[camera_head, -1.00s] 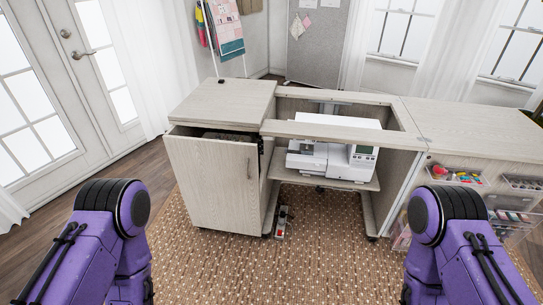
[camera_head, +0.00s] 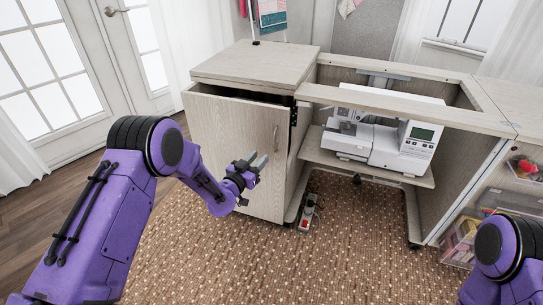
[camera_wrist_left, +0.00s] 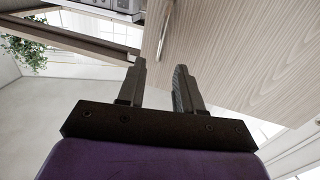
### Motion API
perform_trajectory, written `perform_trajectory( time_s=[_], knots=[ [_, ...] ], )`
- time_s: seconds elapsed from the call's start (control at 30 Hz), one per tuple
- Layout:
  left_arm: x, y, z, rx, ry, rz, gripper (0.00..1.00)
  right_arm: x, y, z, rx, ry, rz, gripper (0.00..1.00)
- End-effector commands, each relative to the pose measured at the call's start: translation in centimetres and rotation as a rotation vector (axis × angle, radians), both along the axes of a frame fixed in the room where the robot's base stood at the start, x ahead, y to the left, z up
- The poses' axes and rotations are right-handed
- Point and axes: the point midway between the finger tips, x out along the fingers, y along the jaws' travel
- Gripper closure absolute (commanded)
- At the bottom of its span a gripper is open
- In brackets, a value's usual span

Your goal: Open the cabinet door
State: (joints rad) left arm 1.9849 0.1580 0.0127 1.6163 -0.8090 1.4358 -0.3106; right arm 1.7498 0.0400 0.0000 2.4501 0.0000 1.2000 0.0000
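The cabinet door (camera_head: 232,150) is a pale wood-grain panel on the front of the left cabinet (camera_head: 254,64). A dark gap shows between its top edge and the cabinet body, so it stands slightly ajar. A slim vertical handle (camera_head: 276,137) sits near its right edge. My left gripper (camera_head: 258,161) is in front of the door, below and a little left of the handle in the picture. In the left wrist view its two fingers (camera_wrist_left: 160,67) are apart and empty, with the handle (camera_wrist_left: 163,35) just beyond their tips. My right gripper is out of frame.
A sewing machine (camera_head: 385,137) stands on a shelf (camera_head: 345,167) right of the door. A red-and-white pedal (camera_head: 308,213) lies on the patterned rug (camera_head: 250,265). Clear bins (camera_head: 462,240) sit at the right. Floor left of the cabinet is mostly clear.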

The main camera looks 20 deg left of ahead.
Motion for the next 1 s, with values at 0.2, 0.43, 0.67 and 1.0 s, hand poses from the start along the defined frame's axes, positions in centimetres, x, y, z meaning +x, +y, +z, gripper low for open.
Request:
perform_trajectory(
  time_s=[0.2, 0.43, 0.67, 1.0],
  knots=[
    [4.6, -1.0, -0.1, -0.003, 0.001, 0.003, 0.65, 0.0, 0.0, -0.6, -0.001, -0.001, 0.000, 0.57],
    [8.3, -1.9, -0.1, -0.003, 0.005, 0.004, 0.65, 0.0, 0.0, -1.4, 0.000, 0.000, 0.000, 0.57],
    [9.1, -2.1, 0.0, -0.004, 0.008, 0.005, 0.65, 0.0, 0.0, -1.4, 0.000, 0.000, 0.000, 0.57],
    [9.1, -2.1, 0.0, -0.004, 0.008, 0.005, 1.00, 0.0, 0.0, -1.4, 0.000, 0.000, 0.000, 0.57]
  ],
)
